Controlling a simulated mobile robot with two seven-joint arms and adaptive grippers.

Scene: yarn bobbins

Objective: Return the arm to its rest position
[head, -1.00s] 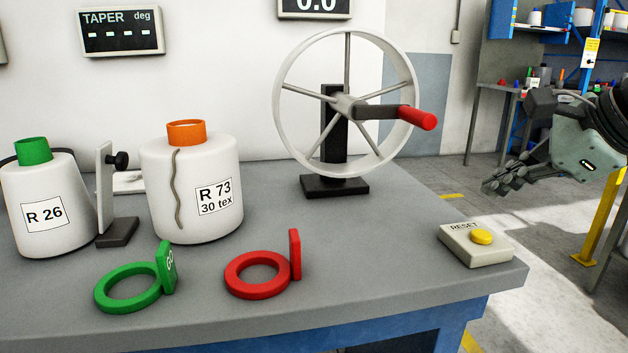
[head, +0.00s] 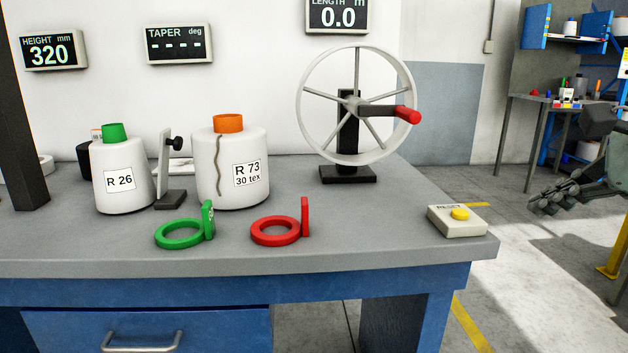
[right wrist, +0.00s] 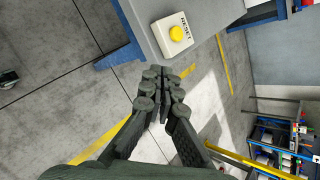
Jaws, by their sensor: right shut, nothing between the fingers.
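My right gripper (head: 550,203) is at the right edge of the head view, off the table's right end and apart from everything. It is shut and empty. In the right wrist view its fingers (right wrist: 163,92) are together over the floor, below the table corner with the RESET button box (right wrist: 173,35). The bobbin R 26 (head: 118,180) with a green top and the bobbin R 73 (head: 225,180) with an orange top stand upright on the table (head: 380,225).
A handwheel (head: 357,105) with a red handle stands behind the RESET box (head: 457,221). A green ring (head: 178,234) and a red ring (head: 275,231) lie near the front edge. Open floor (head: 505,270) lies right of the table; a shelf bench (head: 570,100) stands behind.

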